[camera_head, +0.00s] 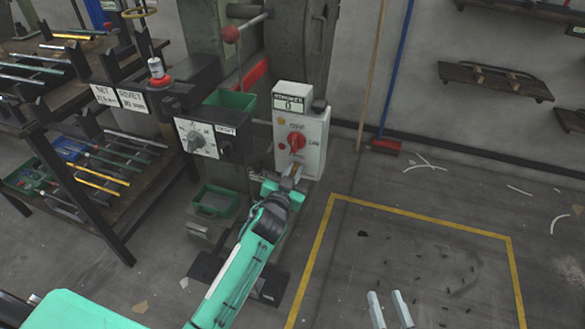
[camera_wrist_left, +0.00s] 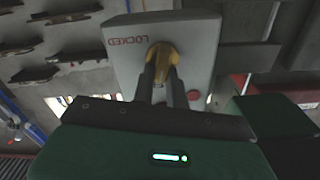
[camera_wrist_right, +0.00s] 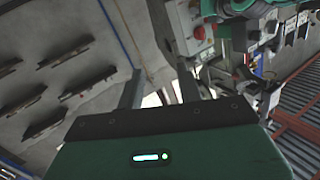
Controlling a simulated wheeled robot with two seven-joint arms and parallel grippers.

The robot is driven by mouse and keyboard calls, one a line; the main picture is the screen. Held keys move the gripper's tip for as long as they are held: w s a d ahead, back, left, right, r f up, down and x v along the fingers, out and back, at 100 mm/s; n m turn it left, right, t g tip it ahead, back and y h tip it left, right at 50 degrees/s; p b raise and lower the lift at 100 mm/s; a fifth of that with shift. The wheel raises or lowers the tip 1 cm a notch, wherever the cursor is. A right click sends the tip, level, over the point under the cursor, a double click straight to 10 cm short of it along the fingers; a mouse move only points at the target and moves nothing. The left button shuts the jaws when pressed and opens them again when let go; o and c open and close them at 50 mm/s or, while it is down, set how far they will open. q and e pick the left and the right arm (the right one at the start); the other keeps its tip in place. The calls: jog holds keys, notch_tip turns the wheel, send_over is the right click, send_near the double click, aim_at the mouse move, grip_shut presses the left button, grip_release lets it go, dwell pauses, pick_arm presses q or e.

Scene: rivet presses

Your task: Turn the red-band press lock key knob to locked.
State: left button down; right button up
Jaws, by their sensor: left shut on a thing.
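The red-band press stands at the back with a red band (camera_head: 253,78) on its body. Its light grey control box (camera_head: 312,122) carries a red rotary knob (camera_head: 297,141) and a counter. My left gripper (camera_wrist_left: 163,80) is shut on the key knob, a finger on each side. Whether the knob points at the label I cannot tell. My right gripper (camera_head: 389,309) is open and empty above the floor, low in the head view.
A rack of rods (camera_head: 62,160) fills the left. Yellow-taped floor (camera_head: 430,220) at right is mostly clear. A red-and-blue broom (camera_head: 385,145) leans behind.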

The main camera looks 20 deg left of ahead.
pick_arm(q)
jog(key=shift+d+r+m+p, duration=0.15)
jog(key=shift+m+p, duration=0.3)
jog(key=shift+m, duration=0.95)
jog(key=shift+d+m+p, duration=0.15)
jog(key=shift+m+p, duration=0.35)
jog(key=shift+m, duration=0.4)
jog(key=shift+d+f+m+p, duration=0.15)
jog(key=shift+f+m, duration=0.15)
jog(key=shift+m, duration=1.45)
jog(key=shift+d+f+m+p, duration=0.15)
jog(key=shift+f+m, duration=0.1)
jog(key=shift+m, duration=1.45)
jog(key=shift+f+m+p, duration=0.15)
jog(key=shift+f+m, duration=0.15)
jog(key=shift+m, duration=1.45)
pick_arm(e)
notch_tip(320, 180, down, 5)
jog(key=s+d+g+h, duration=0.2)
jog(key=d+g, duration=0.1)
jog(key=g, duration=0.2)
jog(key=shift+s+r+g, duration=0.2)
jog(key=shift+s+g, duration=0.1)
jog(key=shift+s, duration=0.05)
